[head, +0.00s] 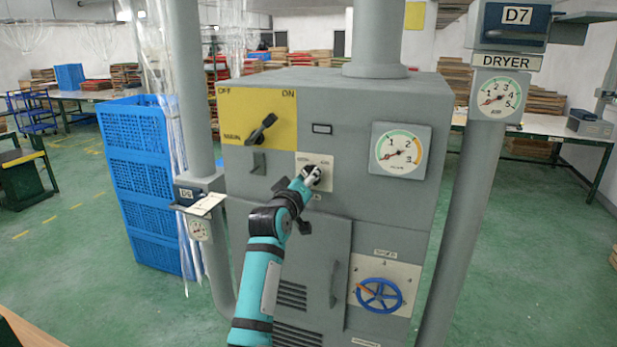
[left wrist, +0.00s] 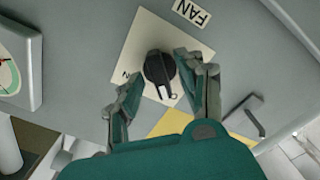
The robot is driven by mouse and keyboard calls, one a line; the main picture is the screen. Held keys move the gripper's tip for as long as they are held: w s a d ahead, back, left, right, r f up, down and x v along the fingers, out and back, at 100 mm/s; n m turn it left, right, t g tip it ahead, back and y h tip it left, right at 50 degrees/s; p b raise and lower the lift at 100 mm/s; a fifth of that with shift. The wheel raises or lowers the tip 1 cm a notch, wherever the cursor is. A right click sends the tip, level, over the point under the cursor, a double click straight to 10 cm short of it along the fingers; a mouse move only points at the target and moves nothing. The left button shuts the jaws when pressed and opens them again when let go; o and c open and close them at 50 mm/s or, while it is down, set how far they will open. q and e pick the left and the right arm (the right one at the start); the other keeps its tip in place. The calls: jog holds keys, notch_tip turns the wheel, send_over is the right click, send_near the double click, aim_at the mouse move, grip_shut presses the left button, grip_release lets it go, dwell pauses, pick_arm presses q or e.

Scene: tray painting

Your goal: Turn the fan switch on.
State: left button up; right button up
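The fan switch is a black rotary knob (left wrist: 159,68) with a white pointer mark, on a cream plate (left wrist: 130,52) beside a FAN label (left wrist: 192,12). In the left wrist view the pointer mark faces down in the picture, and a label shows at the plate's lower left. In the head view the plate (head: 304,160) is on the grey machine's front, with the knob mostly hidden behind my left gripper (head: 311,175). My left gripper (left wrist: 162,77) is open, one finger on each side of the knob; contact is unclear. My right gripper is not in view.
On the grey machine (head: 350,105) are a yellow MAIN switch panel (head: 235,110) with a black lever (head: 262,128), a round gauge (head: 397,150) and a blue valve wheel (head: 378,295). Grey posts stand on both sides. Blue crates (head: 140,180) are stacked at the left.

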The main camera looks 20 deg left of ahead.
pick_arm(q)
jog(key=shift+c, duration=0.4)
grip_shut()
